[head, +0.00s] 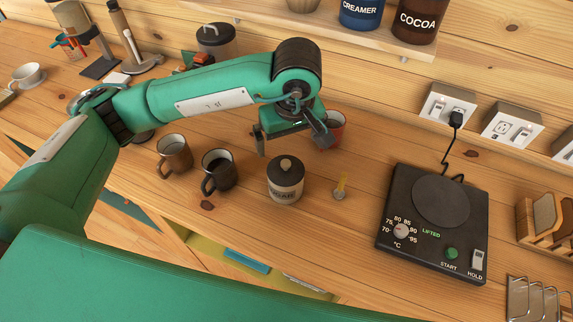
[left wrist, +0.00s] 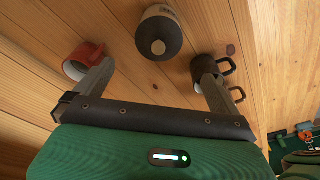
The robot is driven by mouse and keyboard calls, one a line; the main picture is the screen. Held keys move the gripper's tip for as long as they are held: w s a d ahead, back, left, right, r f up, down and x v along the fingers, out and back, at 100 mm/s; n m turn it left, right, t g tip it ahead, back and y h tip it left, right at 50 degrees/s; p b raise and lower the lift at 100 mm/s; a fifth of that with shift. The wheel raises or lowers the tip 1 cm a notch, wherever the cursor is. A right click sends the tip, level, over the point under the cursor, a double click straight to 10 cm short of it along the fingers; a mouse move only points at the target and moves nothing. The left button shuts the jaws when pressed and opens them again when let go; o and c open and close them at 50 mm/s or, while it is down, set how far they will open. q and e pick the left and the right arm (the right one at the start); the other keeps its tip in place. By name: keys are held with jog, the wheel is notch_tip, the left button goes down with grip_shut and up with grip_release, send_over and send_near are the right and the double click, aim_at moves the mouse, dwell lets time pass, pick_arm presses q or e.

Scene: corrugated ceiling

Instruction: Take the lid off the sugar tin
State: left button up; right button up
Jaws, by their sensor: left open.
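The sugar tin (head: 285,190) stands upright on the wooden counter, a cream-coloured tin with a dark band reading SUGAR. Its dark lid (head: 286,168) with a round knob is on top. In the left wrist view the tin (left wrist: 161,18) and its lid (left wrist: 145,42) lie ahead, between the lines of the fingers. My left gripper (head: 291,144) is open and empty, behind and above the tin in the head view, apart from it. It also shows in the left wrist view (left wrist: 155,82). My right gripper is not in view.
A brown mug (head: 173,155) and a black mug (head: 217,173) stand left of the tin. A red mug (head: 336,130) is behind, partly hidden by my gripper. The counter just before the tin is clear.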

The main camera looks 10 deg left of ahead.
pick_arm(q)
jog(key=p, duration=0.2)
send_over(286, 163)
jog(key=s, duration=0.1)
jog(key=f, duration=0.6)
jog(key=shift+d, duration=0.25)
jog(key=shift+w+f+p, duration=0.1)
jog(key=shift+f+p, duration=0.3)
jog(key=shift+f, duration=0.05)
jog(key=f, duration=0.1)
jog(key=f+p, duration=0.2)
jog(key=shift+w+a, duration=0.3)
jog(key=shift+w, duration=0.05)
jog(key=shift+w+f, duration=0.1)
jog(key=shift+f, duration=0.65)
jog(key=c, duration=0.8)
